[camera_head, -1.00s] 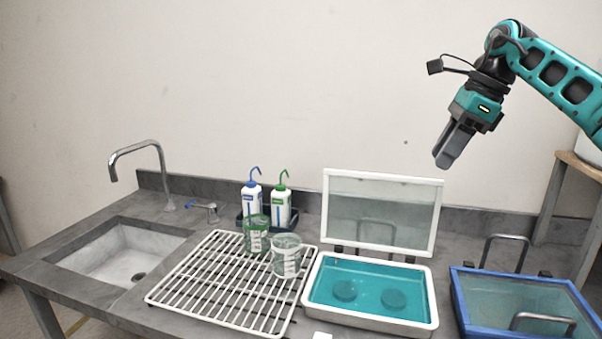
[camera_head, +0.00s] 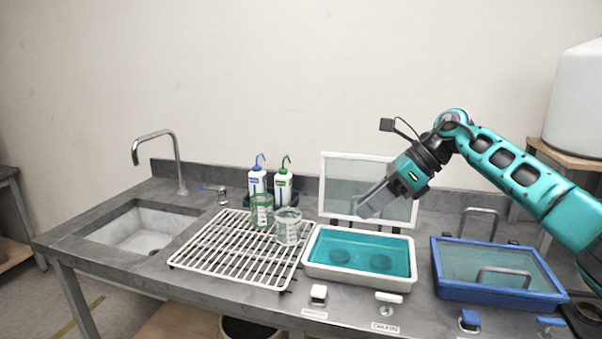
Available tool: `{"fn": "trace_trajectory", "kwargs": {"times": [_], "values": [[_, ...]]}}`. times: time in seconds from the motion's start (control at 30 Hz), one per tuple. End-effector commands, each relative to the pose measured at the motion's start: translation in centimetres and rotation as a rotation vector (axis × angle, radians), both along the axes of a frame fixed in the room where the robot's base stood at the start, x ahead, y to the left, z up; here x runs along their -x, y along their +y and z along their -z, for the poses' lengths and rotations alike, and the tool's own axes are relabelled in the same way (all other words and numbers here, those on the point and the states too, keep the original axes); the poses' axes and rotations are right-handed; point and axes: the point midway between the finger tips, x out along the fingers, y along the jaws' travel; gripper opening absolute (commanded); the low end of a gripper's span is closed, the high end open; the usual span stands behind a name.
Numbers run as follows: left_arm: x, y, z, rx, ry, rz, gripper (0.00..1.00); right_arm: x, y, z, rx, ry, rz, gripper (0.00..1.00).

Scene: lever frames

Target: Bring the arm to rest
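My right gripper (camera_head: 369,207) comes in from the right on a teal and black arm. It hangs in the air in front of the raised glass lid of the white-rimmed bath, pointing down and left. Its grey fingers look close together with nothing visible between them, but the side-on angle hides any gap. My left gripper is not in view.
The white bath (camera_head: 310,265) holds teal liquid. A blue-rimmed bath (camera_head: 500,291) with its lid down stands right. Two wash bottles (camera_head: 257,182), a tap (camera_head: 178,160) and a sink (camera_head: 140,228) are left. Valve knobs (camera_head: 388,298) line the front.

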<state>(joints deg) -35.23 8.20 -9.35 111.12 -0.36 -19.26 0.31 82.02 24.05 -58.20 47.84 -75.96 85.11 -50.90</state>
Motion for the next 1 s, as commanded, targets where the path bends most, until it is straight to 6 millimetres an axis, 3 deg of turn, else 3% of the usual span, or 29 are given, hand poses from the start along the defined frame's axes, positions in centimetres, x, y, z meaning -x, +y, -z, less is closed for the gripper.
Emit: {"fn": "trace_trajectory", "kwargs": {"times": [0.03, 0.2, 0.3, 0.47, 0.67, 0.87, 1.0], "values": [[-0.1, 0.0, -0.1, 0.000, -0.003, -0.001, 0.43, 0.7, 2.2, 2.0, -0.082, 0.040, 0.005, 0.38], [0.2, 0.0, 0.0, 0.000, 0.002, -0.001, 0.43, 3.2, 9.0, 6.1, -0.418, 0.210, 0.092, 0.38], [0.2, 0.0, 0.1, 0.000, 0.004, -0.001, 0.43, 4.8, 11.7, 7.6, -0.620, 0.343, 0.179, 0.38], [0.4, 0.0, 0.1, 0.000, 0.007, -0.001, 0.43, 6.8, 13.7, 9.6, -0.925, 0.594, 0.365, 0.38], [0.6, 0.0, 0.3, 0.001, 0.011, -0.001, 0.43, 8.6, 12.5, 12.8, -1.267, 0.951, 0.669, 0.38], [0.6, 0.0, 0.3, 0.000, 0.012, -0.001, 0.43, 11.1, 8.3, 18.3, -1.557, 1.329, 1.043, 0.38], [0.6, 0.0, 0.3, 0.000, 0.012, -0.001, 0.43, 14.2, 4.5, 23.4, -1.725, 1.586, 1.339, 0.38]]}}
